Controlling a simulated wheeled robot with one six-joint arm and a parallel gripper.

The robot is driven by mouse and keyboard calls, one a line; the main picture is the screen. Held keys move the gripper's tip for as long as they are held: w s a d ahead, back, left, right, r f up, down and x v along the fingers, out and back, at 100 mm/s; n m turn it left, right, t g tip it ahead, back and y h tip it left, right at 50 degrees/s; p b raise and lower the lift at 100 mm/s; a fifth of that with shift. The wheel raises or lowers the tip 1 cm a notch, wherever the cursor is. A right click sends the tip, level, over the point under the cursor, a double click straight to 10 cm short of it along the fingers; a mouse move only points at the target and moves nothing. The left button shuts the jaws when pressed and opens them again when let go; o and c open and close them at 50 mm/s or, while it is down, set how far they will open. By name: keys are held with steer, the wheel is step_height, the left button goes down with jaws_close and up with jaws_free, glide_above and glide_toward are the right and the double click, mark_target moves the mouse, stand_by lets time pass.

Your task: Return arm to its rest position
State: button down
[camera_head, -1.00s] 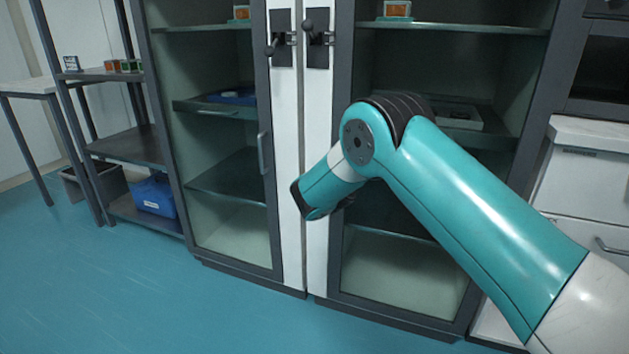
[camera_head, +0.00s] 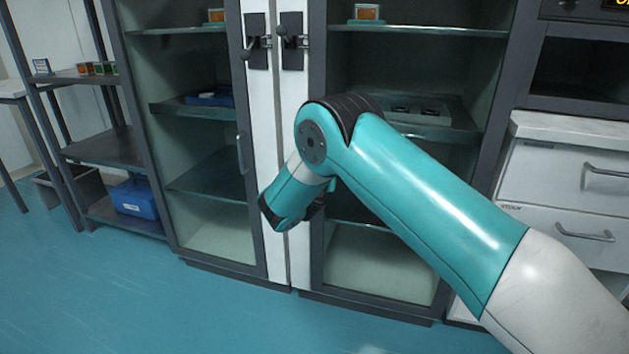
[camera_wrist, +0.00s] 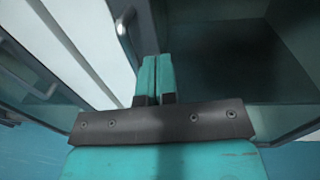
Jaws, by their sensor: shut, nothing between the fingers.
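My gripper (camera_wrist: 155,80) shows in the wrist view with its two teal fingers shut together and nothing between them. In the head view my teal and white arm reaches in from the lower right and bends down at the elbow in front of the cabinet (camera_head: 300,215). The gripper's fingers are not clearly seen there, as the forearm hides them. In the wrist view a door handle (camera_wrist: 127,30) and a white door edge lie beyond the fingers on the left, with a dark shelf space on the right.
The glass-fronted cabinet stands close ahead. A dark shelf rack (camera_head: 105,148) with a blue bin (camera_head: 135,198) stands at left. A white drawer unit (camera_head: 560,185) is at right, near my arm. The blue floor (camera_head: 120,290) is clear at lower left.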

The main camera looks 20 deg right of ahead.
steer(key=s+a+r+m+g+y+p, duration=0.1)
steer(key=s+a+r+m+g+y, duration=0.5)
steer(key=s, duration=1)
steer(key=s+a+r+m+g+y, duration=0.2)
steer(key=s+a+m+g+y, duration=0.15)
steer(key=s+m, duration=0.85)
steer(key=s+a+r+m+g+y+p, duration=0.1)
steer(key=s+a+r+m+g+y, duration=0.4)
steer(key=s, duration=1.4)
step_height(320, 180, up, 24)
steer(key=p, duration=2.4)
steer(key=shift+w+a+r+n+p, duration=0.15)
steer(key=shift+w+a+n+p, duration=0.2)
steer(key=shift+a+n, duration=0.1)
steer(key=shift+g+h, duration=0.25)
